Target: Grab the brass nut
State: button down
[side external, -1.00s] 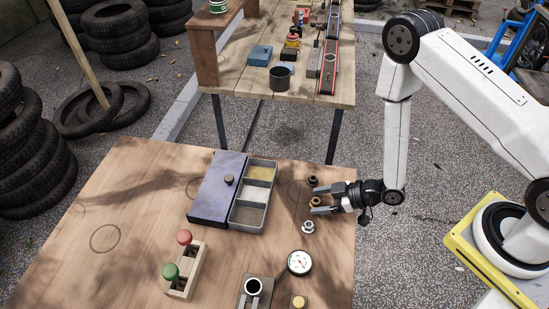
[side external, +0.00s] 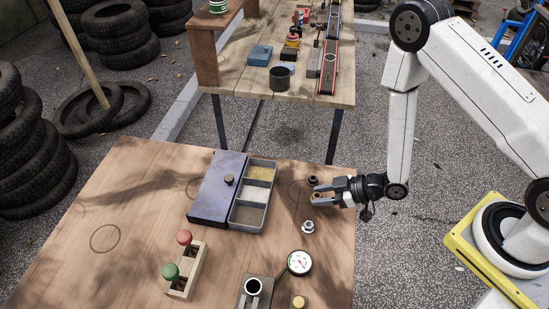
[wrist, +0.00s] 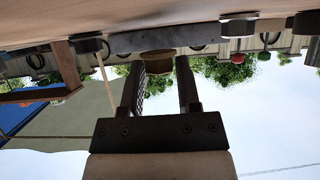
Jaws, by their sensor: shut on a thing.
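The brass nut (side external: 317,195) is between the jaws of my gripper (side external: 318,193) in the side view, mostly hidden by the fingers. In the wrist view it shows as a brownish piece (wrist: 157,61) between the fingertips of my gripper (wrist: 160,72). The jaws are shut on it, low over the right part of the wooden table (side external: 130,185). I cannot tell whether the nut still touches the table. A dark nut (side external: 313,180) is just behind the jaws, and a silver nut (side external: 308,227) stands in front of them.
A grey tray with three compartments (side external: 236,222) and a purple-grey box lid (side external: 213,195) lie left of my gripper. A pressure gauge (side external: 299,262) and a block with red and green knobs (side external: 185,270) are nearer the front. The table's left part is clear.

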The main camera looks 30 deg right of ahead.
jog(key=shift+r, duration=3.85)
